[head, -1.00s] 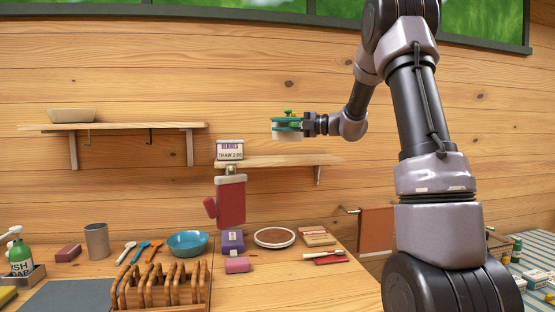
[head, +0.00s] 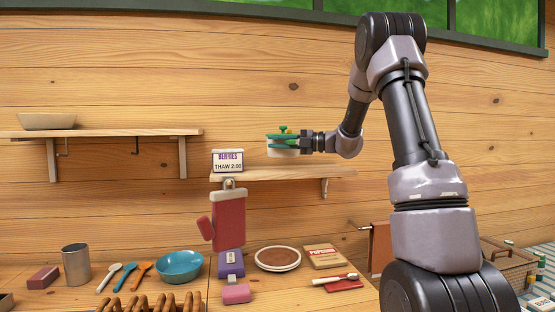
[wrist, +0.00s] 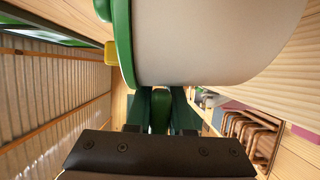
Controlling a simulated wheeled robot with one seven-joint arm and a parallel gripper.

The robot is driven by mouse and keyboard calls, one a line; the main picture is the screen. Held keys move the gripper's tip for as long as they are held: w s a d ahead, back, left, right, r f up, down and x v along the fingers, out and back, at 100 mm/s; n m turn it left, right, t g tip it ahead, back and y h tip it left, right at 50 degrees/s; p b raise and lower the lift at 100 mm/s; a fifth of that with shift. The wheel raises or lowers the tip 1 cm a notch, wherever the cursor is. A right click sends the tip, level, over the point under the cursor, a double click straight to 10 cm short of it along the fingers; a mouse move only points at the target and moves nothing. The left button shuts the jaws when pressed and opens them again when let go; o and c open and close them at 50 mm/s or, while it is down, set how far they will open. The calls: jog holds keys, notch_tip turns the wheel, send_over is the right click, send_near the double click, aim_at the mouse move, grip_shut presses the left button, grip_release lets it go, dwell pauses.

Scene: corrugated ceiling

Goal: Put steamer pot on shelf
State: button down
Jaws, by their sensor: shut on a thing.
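The steamer pot (head: 284,152) is small and white with a green lid and a green knob. My gripper (head: 299,142) is shut on its right side and holds it upright. In the head view the pot appears just above the right wall shelf (head: 285,175), with a small gap below it. In the wrist view the pot's pale body (wrist: 215,40) and green rim fill the top, against the fingers. How far the pot is from the wall is hard to tell.
A berries box (head: 227,161) stands at the shelf's left end, just left of the pot. A red mitt (head: 229,222) hangs below it. The shelf's middle and right are bare. A left shelf (head: 110,133) holds a bowl (head: 47,121). The counter below is cluttered.

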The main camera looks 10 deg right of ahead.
jog(key=shift+f, duration=2.25)
jog(key=shift+f, duration=0.15)
jog(key=c, duration=0.8)
grip_release()
